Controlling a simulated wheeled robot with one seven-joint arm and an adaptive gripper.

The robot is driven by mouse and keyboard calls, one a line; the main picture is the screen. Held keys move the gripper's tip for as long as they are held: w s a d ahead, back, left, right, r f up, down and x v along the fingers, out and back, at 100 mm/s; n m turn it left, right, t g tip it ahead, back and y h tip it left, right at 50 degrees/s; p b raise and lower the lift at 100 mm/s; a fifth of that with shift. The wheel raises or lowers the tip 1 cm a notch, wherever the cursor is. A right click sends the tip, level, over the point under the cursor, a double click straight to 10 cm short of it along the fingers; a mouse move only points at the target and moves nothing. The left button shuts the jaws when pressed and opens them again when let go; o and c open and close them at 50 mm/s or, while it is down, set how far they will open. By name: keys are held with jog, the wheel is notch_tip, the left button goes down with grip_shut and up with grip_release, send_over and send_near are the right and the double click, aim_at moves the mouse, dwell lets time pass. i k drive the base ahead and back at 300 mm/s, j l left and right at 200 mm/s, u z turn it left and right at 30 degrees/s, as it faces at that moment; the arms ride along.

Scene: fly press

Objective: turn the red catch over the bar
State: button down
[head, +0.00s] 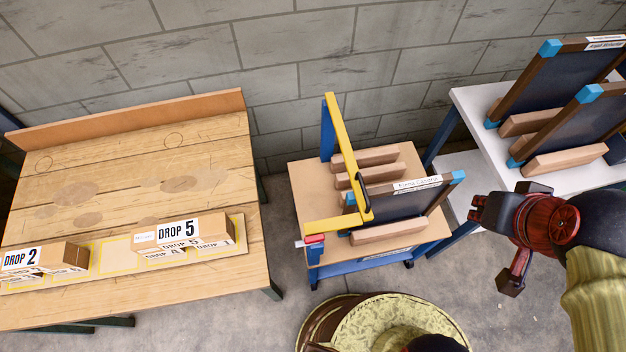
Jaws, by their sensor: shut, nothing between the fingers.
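The red catch (314,240) is at the front left corner of a small wheeled stand, at the near end of the yellow bar. It is small here, and I cannot tell exactly how it sits against the bar end. The yellow bar (349,150) slopes from a blue post at the back, bends at a dark joint, and runs left to the catch. My gripper (490,212) is shut and empty, to the right of the stand and well apart from the catch and bar.
The stand (307,190) holds wooden blocks (364,157) and a labelled slate (404,205). A white table (478,103) with more slates is at right. A wooden bench (130,300) with numbered blocks is at left. A round yellowish top (390,318) is in front. Floor shows between bench and stand.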

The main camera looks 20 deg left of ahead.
aim_at(315, 240)
jog(key=k+u, duration=0.2)
jog(key=u, duration=1.35)
jog(key=j+u, duration=0.55)
jog(key=l, duration=0.05)
